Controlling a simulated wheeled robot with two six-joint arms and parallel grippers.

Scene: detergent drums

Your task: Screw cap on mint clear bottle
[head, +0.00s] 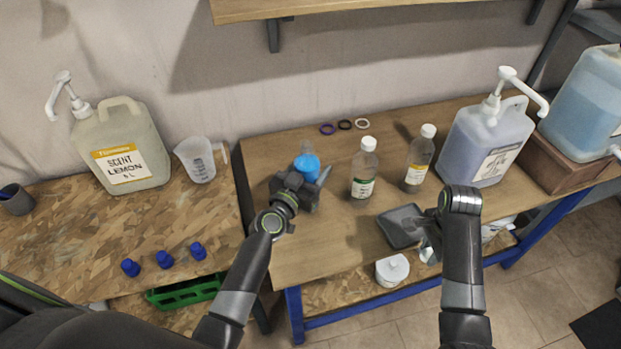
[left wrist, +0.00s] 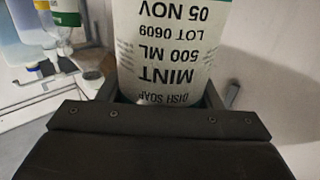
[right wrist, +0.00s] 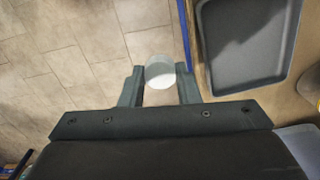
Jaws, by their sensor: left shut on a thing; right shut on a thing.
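The mint bottle (head: 307,165) stands near the left end of the wooden table, its bluish clear top showing above my left gripper (head: 300,184). The left wrist view shows its white label (left wrist: 170,60) reading "DISH SOAP MINT 500 ML", between the fingers. My left gripper is shut on it. The bottle's lower part is hidden in the head view, and I see no cap on its neck. My right gripper (head: 430,244) is shut on a white cap (right wrist: 160,73), held past the table's front edge beside a dark tray.
The dark tray (head: 397,228) lies at the table's front edge. Two white-capped bottles (head: 363,170) (head: 418,160) stand between the arms. Three rings (head: 345,124) lie at the back. Large pump containers (head: 484,140) (head: 122,150) stand either side. Blue caps (head: 164,259) sit on the left bench.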

